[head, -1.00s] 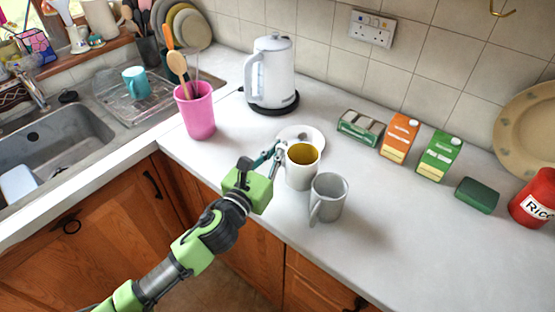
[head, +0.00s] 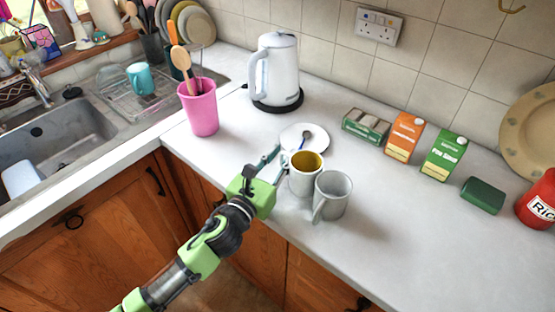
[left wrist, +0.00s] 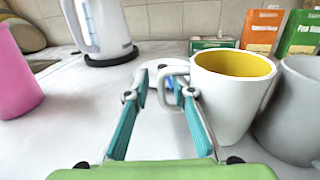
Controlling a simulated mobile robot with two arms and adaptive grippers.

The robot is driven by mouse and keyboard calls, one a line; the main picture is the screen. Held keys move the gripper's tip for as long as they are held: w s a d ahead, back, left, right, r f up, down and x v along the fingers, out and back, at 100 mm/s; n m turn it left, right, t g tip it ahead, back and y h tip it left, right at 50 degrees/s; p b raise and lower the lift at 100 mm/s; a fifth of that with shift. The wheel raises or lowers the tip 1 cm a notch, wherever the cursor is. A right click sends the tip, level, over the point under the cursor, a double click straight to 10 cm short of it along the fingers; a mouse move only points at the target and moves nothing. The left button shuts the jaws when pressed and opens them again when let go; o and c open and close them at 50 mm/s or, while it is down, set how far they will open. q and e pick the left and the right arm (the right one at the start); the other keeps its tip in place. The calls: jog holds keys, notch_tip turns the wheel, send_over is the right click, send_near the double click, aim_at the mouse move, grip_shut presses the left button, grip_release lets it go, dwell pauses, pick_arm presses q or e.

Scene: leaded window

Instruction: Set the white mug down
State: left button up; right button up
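The white mug (head: 304,184) has a yellow inside and stands upright, its base appearing to rest on the counter (head: 420,240). It also shows in the left wrist view (left wrist: 226,107), with its handle (left wrist: 163,90) toward my left gripper. My left gripper (head: 275,164) is at the handle side. In the left wrist view its two teal fingers (left wrist: 165,95) are spread apart, with the handle between or just beyond their tips; exact contact is hard to tell. My right gripper is not in view.
A grey mug (head: 333,197) stands very close on the right. Behind are a saucer (head: 292,134) with a spoon, a white kettle (head: 277,72), and several boxes. A pink utensil cup (head: 202,110) stands left. The counter right of the grey mug is clear.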

pick_arm(q)
jog(key=b+v, duration=0.2)
jog(key=v, duration=0.9)
jog(key=shift+s+a+r, duration=0.1)
jog(key=shift+s+r, duration=0.05)
jog(key=shift+s, duration=0.05)
jog(key=shift+s+a, duration=0.1)
jog(key=shift+s, duration=0.2)
